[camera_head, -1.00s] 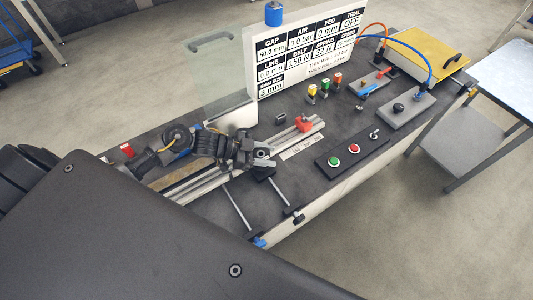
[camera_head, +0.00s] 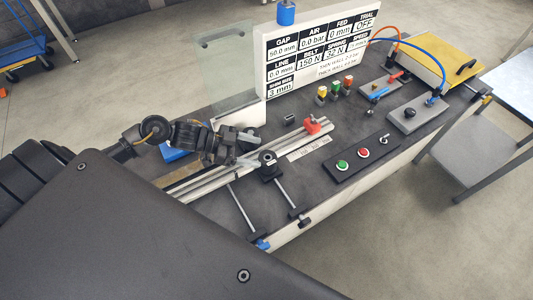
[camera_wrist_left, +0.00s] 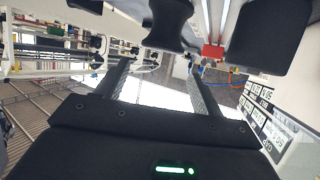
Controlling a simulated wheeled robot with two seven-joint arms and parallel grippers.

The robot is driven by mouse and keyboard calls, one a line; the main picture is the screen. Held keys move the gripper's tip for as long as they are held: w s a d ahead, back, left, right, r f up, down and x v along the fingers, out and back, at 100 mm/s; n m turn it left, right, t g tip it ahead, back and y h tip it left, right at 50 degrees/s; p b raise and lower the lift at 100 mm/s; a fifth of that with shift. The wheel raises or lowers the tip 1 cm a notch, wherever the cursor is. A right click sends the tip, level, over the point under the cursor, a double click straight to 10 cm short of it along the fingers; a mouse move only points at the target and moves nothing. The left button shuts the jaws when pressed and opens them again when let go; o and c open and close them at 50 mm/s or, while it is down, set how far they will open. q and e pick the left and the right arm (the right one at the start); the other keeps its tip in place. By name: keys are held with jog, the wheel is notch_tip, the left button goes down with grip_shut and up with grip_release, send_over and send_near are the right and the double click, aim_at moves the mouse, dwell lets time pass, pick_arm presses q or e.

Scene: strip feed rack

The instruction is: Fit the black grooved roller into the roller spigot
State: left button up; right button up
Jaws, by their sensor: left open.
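The black grooved roller (camera_head: 267,157) stands at the front end of the silver rails, over a black block (camera_head: 271,173); a light round centre shows in its top. Its waisted side shows at the top of the left wrist view (camera_wrist_left: 168,25). The spigot is not clearly visible, and I cannot tell how far down the roller sits. My left gripper (camera_head: 252,151) is open and empty, just left of the roller. Its two spread fingers show in the left wrist view (camera_wrist_left: 158,85) with nothing between them. My right gripper is not in view.
A red block (camera_head: 312,125) sits on the rails (camera_head: 220,180). A button panel (camera_head: 362,155) lies to the right. A white display board (camera_head: 318,50) and clear panel (camera_head: 220,65) stand behind.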

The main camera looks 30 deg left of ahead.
pick_arm(q)
jog(key=shift+b+v, duration=0.3)
jog(key=shift+v, duration=1.45)
